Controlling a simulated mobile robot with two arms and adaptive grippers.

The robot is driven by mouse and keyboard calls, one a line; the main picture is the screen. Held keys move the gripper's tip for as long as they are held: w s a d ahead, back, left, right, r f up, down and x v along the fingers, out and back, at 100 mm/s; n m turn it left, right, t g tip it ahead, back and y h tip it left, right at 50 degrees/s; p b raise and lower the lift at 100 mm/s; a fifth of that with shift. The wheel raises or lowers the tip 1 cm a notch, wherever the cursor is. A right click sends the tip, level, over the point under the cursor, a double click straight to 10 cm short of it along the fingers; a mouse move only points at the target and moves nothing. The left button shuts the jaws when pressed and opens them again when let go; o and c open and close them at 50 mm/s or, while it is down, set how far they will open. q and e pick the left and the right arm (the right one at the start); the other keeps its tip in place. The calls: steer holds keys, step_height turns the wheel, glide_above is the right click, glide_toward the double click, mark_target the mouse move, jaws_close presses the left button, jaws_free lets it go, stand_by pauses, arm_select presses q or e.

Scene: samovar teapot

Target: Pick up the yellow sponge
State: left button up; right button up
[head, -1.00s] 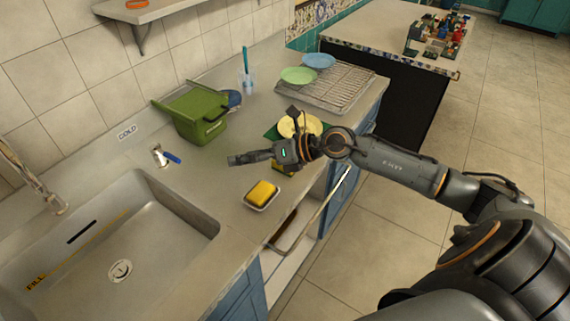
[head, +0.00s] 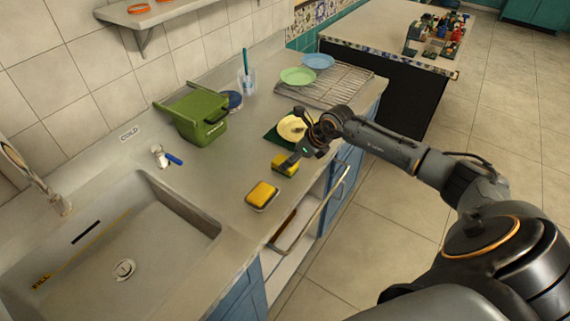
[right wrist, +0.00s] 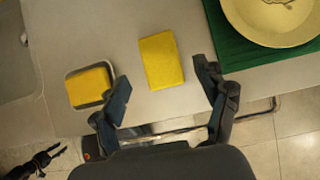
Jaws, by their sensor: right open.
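A yellow sponge (head: 284,164) lies on the counter near its front edge, in front of the green mat. It also shows in the right wrist view (right wrist: 161,60), flat on the counter. A second yellow block (head: 262,194) sits in a small pale dish (head: 252,204), left of the sponge. My right gripper (head: 297,152) is above the first sponge, partly covering it in the head view. In the right wrist view its fingers (right wrist: 163,78) are open and spread to either side of the sponge, with nothing held. A dark jointed part at that view's lower left may be my left gripper; its state is unclear.
A cream plate (head: 291,128) lies on the green mat (right wrist: 232,45) close to the right gripper. A green container (head: 195,117) stands at the back. The sink (head: 110,240) is at left. A rail (head: 315,215) runs below the counter's front edge.

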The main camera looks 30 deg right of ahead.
steer(key=shift+w+a+f, duration=0.15)
steer(key=shift+w, duration=0.1)
steer(key=p+x, duration=0.1)
steer(key=x, duration=0.2)
steer(key=shift+w+f+p, duration=0.15)
steer(key=shift+w+p, duration=0.05)
steer(key=shift+p, duration=0.1)
steer(key=shift+w+f, duration=0.25)
steer(key=shift+f, duration=0.25)
steer(key=c, duration=1)
